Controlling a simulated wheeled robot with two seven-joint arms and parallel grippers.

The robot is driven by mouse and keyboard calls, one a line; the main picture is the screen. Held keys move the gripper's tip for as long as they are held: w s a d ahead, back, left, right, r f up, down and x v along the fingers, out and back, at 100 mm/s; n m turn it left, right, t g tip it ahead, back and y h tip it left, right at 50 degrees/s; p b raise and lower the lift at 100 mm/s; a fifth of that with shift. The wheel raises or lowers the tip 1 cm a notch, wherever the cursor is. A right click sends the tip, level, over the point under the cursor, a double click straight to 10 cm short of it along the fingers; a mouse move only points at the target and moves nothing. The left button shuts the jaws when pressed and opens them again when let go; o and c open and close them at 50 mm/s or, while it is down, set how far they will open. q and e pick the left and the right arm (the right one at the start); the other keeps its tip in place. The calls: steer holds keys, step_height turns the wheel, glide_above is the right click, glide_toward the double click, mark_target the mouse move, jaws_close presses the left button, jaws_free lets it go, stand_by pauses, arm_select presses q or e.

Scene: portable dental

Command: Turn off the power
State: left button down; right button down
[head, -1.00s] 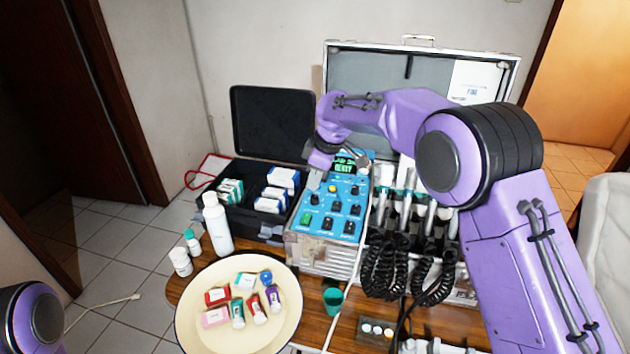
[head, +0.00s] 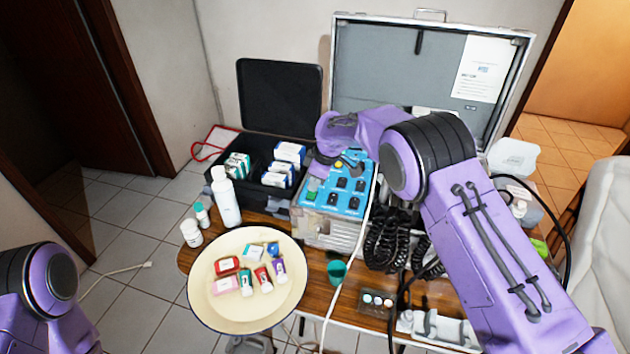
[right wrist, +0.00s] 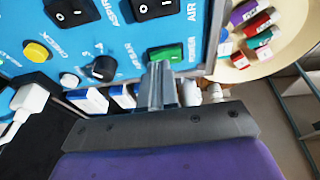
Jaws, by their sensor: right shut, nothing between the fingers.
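The blue control panel (head: 340,203) of the dental unit stands in the middle of the table, with black rocker switches and knobs. Its green power switch (head: 312,188) is at the panel's left side; in the right wrist view the green switch (right wrist: 167,54) sits beside the word POWER. My right gripper (right wrist: 160,72) is shut and empty, its fingertips right at the lower edge of the green switch. I cannot tell whether they touch it. In the head view my right arm hides the panel's display and upper part. My left gripper is out of view; only its arm shows.
A black open case (head: 262,200) with boxes stands left of the panel, with a white bottle (head: 226,200) before it. A cream round tray (head: 215,312) holds small boxes and tubes. Black coiled cords (head: 385,245) hang right of the panel.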

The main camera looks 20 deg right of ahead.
steer(key=shift+w+d+f, duration=0.1)
steer(key=shift+d+f, duration=0.05)
steer(key=shift+f, duration=0.2)
steer(key=shift+s+a+r+p, duration=0.1)
steer(key=shift+s+a+p, duration=0.4)
steer(key=shift+s, duration=0.15)
steer(key=shift+r, duration=0.1)
steer(key=r+p, duration=0.5)
steer(key=shift+s+a, duration=0.15)
steer(key=shift+s, duration=0.05)
steer(key=shift+s+r+b, duration=0.15)
steer(key=shift+s+b, duration=0.05)
steer(key=shift+b, duration=1)
step_height(320, 180, up, 8)
steer(key=f+b, duration=0.1)
steer(key=b, duration=0.1)
glide_above(313, 197)
steer(key=s+d, duration=0.2)
steer(key=shift+s+a+r, duration=0.1)
steer(key=shift+s+r, duration=0.1)
steer(key=shift+r, duration=0.35)
